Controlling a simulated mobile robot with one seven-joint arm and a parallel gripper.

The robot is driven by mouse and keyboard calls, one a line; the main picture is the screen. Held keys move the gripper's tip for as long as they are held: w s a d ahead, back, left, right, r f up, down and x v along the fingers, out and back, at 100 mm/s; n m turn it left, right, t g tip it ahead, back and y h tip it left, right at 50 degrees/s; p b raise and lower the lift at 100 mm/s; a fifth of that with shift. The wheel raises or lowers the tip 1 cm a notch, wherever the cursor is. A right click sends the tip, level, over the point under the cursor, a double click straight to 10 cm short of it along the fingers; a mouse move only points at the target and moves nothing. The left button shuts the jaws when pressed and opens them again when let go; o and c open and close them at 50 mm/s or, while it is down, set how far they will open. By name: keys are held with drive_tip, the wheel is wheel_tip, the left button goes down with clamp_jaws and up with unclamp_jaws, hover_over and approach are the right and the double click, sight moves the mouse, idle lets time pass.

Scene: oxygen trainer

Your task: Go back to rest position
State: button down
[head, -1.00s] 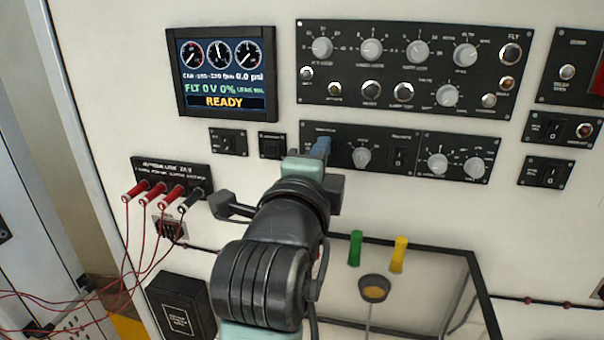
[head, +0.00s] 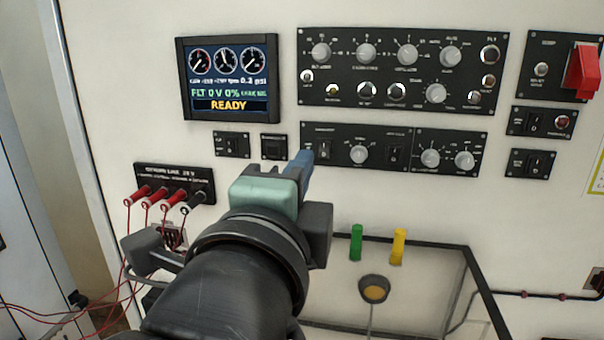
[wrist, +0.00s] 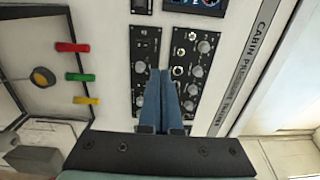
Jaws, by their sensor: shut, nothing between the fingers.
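My gripper (head: 304,158) is in the middle of the head view, its blue fingers pointing up at the wall panel. In the wrist view the two blue fingers (wrist: 160,76) lie together, shut with nothing between them. The fingertips overlap the left end of the lower knob panel (head: 388,176); the head view does not show how far they are from it. My wrist and forearm hide part of the wall below.
A display reading READY (head: 228,78) is at upper left, beside the upper knob panel (head: 380,120). Red-plugged cables (head: 140,194) hang at left. A red switch cover (head: 582,68) is at right.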

drive_tip(key=s+r+n+t+y, duration=0.1)
drive_tip(key=s+r+n+t, duration=0.3)
drive_tip(key=n, duration=0.6)
drive_tip(key=s+r+n+t+y+b, duration=0.1)
drive_tip(key=s+r+n+t+y, duration=0.1)
drive_tip(key=s+r+n+t, duration=0.3)
wheel_tip(320, 180, up, 4)
drive_tip(key=n, duration=0.5)
drive_tip(key=shift+s+d+f+y, duration=0.15)
drive_tip(key=shift+d+y, duration=0.05)
drive_tip(key=shift+y, duration=0.1)
